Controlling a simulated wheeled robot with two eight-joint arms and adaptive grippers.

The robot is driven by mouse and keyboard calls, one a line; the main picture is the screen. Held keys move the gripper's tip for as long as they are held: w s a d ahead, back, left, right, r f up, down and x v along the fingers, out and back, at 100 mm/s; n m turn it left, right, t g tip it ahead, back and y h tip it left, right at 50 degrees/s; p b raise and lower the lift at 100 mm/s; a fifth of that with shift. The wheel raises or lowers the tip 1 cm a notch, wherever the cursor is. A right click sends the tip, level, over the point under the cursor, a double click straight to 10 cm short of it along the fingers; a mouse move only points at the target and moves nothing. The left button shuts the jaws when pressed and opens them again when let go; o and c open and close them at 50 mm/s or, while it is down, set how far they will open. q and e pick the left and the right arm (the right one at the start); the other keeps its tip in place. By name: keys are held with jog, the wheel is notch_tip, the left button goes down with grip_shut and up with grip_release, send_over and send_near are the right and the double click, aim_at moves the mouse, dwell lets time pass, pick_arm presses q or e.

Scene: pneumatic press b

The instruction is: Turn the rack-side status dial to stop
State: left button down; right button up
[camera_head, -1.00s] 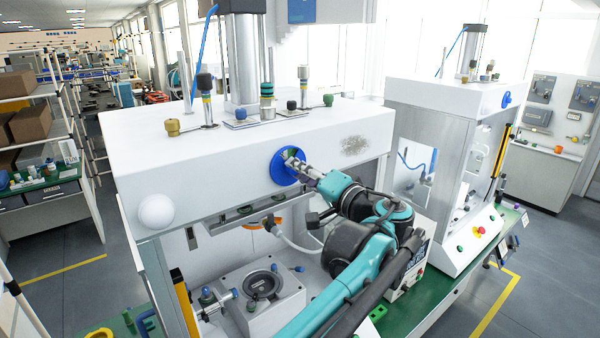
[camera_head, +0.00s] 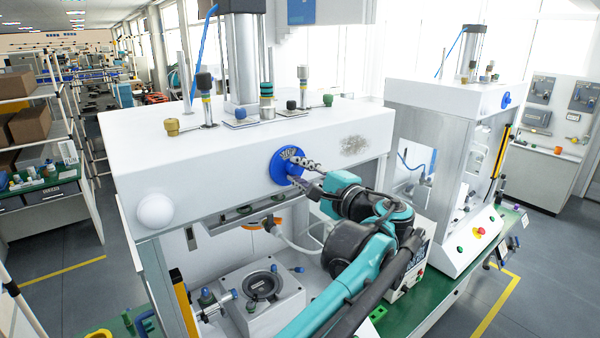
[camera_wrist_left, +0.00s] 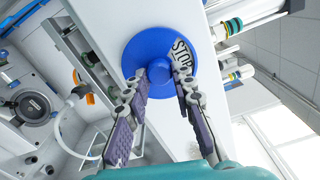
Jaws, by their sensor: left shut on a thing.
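The status dial is a blue round disc (camera_head: 278,170) with a raised blue knob in the middle, on the front face of the white press head. In the left wrist view the dial (camera_wrist_left: 140,45) fills the upper middle. A pale label reading STOP (camera_wrist_left: 184,52) shows on its right part; in the head view the label sits at the dial's top. My left gripper (camera_head: 300,170) is at the dial. In the left wrist view its fingers (camera_wrist_left: 161,76) stand on either side of the knob, shut on it. My right gripper is not in view.
The white press head (camera_head: 220,180) carries several fittings and a cylinder on top. A white ball-shaped knob (camera_head: 155,210) is at its left front. A fixture block (camera_head: 262,290) sits below in the press. A second press (camera_head: 440,130) stands to the right.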

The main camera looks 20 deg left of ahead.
pick_arm(q)
jog(key=shift+m, duration=0.3)
jog(key=c, duration=1.3)
grip_release()
jog(key=shift+o, duration=0.2)
jog(key=v, duration=1.2)
jog(key=shift+f, duration=0.15)
